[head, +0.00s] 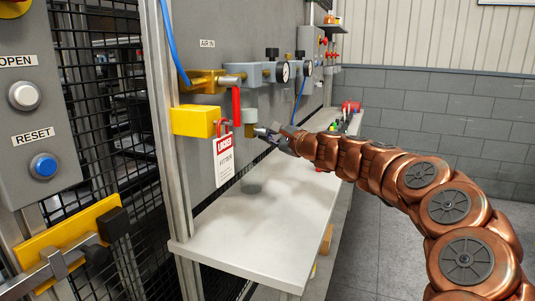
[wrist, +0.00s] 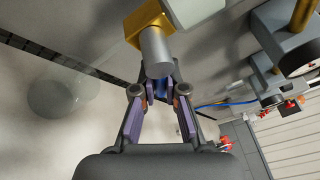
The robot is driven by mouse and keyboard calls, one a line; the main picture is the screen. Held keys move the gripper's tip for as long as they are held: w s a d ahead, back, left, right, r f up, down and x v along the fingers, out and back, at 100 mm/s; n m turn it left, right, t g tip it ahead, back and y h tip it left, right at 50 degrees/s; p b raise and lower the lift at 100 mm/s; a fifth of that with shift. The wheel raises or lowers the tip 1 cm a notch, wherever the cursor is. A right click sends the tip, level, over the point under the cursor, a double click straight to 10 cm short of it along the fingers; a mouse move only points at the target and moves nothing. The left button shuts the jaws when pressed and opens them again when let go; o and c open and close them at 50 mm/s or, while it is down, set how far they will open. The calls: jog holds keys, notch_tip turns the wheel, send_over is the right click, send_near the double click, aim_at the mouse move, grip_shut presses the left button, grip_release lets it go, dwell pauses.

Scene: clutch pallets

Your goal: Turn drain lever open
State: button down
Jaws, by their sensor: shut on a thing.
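A brass drain fitting (head: 250,131) hangs below the grey air unit on the panel. In the wrist view its gold part (wrist: 147,22) and a grey cylindrical end (wrist: 157,52) point toward my gripper. My gripper (head: 266,133) reaches the fitting from the right. In the wrist view its two fingers (wrist: 159,91) are close together just past the grey end, closed on a small bluish piece, which I take to be the drain lever (wrist: 160,88). The lever is mostly hidden by the fingers, so its angle cannot be told.
Left of the fitting are a red handle (head: 236,108), a yellow block (head: 195,121) and a padlock with a hanging tag (head: 225,160). Gauges (head: 283,73) sit above right. A pale bench (head: 235,235) lies below; a glass-like vessel shows under the fitting.

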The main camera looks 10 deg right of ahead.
jog(key=n+t+b, duration=0.1)
jog(key=n+b, duration=0.1)
jog(key=b, duration=0.3)
jog(key=shift+w+d+y, duration=0.1)
jog(key=shift+w+y, duration=0.05)
jog(key=shift+y, duration=0.15)
jog(key=n+b, duration=0.1)
jog(key=b, duration=0.1)
jog(key=n+b, duration=0.1)
jog(key=b, duration=0.1)
jog(key=shift+r+n+t+y, duration=0.25)
jog(key=shift+n+t+y, duration=0.05)
jog(key=shift+n, duration=0.1)
jog(key=shift+r+n+y+b, duration=0.35)
jog(key=shift+n+b, duration=0.25)
jog(key=shift+b, duration=0.55)
jog(key=shift+r, duration=0.15)
jog(key=c, duration=1.2)
grip_release()
